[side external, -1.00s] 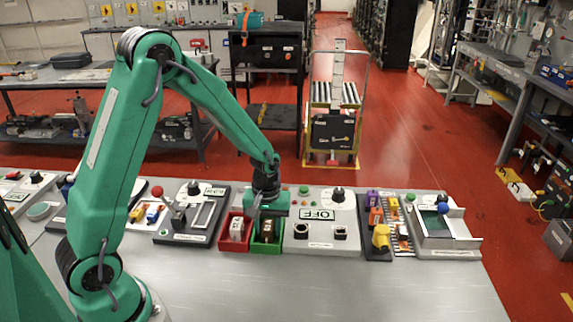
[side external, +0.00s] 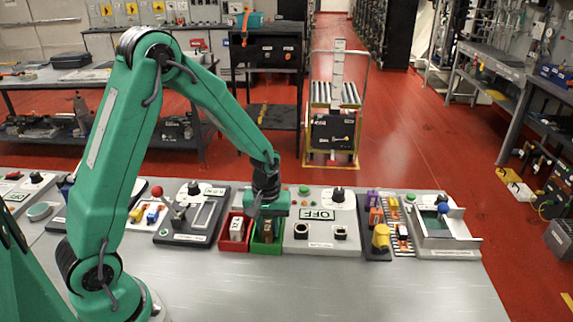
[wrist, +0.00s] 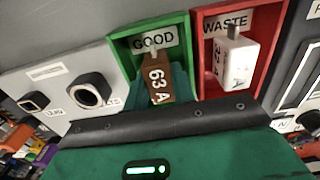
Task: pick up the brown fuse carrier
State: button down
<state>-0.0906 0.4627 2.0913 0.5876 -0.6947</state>
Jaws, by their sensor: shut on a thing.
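The brown fuse carrier (wrist: 158,86), marked 63 A, is at the green bin labelled GOOD (wrist: 118,56) in the wrist view. The teal fingers of my gripper (wrist: 160,92) lie on both sides of it and are shut on it. In the side external view my gripper (side external: 267,214) points down over the green bin (side external: 256,248), and the brown carrier (side external: 269,229) shows small below it. I cannot tell whether the carrier touches the bin floor.
A red bin labelled WASTE (wrist: 197,50) stands beside the green bin and holds a white carrier (wrist: 235,62) marked 32 A. A grey panel with an OFF sign (side external: 317,214) and two sockets adjoins the green bin's other side. The table front (side external: 320,285) is clear.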

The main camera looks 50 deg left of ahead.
aim_at(269, 227)
jog(key=shift+r, duration=0.2)
jog(key=shift+r, duration=0.55)
jog(key=r, duration=0.3)
jog(key=shift+s+d, duration=0.1)
jog(key=shift+d, duration=0.2)
jog(key=s+d+r, duration=0.5)
jog(key=d+r, duration=0.1)
jog(key=d, duration=0.4)
jog(key=shift+r, duration=0.25)
jog(key=shift+w+a, duration=0.1)
